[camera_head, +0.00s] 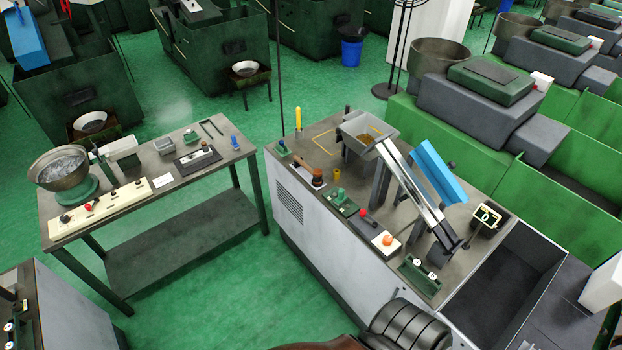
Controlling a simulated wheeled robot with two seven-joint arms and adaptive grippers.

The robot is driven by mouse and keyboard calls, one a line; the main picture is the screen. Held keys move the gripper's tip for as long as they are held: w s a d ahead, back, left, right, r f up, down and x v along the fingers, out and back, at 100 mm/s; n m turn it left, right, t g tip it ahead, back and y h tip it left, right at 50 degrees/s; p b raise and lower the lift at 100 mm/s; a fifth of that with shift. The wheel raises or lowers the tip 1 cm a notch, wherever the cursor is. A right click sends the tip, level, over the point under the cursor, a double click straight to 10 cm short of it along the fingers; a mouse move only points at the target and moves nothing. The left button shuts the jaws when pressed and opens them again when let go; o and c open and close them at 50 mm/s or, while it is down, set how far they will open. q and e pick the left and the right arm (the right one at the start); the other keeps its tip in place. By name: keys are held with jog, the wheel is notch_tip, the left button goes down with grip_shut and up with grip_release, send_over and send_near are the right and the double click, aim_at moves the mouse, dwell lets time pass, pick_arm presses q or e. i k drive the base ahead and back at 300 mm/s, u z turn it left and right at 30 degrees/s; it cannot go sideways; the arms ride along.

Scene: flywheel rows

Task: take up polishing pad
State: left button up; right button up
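No object is clearly recognisable as the polishing pad at this size. A small brown piece with a knob-like top (317,177) stands near the left edge of the grey machine cabinet's top (318,148); it may be the pad, but I cannot be sure. It stands apart from the yellow cylinder (337,174) to its right. Neither my left nor my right gripper shows in the head view, so I cannot see what they hold.
The cabinet top also carries a grey hopper (365,128), a sloping metal chute (415,185), a blue guard (436,170) and a red-handled lever (366,214). A dark open bin (510,270) adjoins at right. A workbench (190,172) stands left, with green floor between.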

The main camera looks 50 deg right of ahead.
aim_at(341, 197)
jog(key=i, duration=1.75)
jog(key=z, duration=3.6)
jog(key=k, duration=0.1)
jog(key=z, duration=0.2)
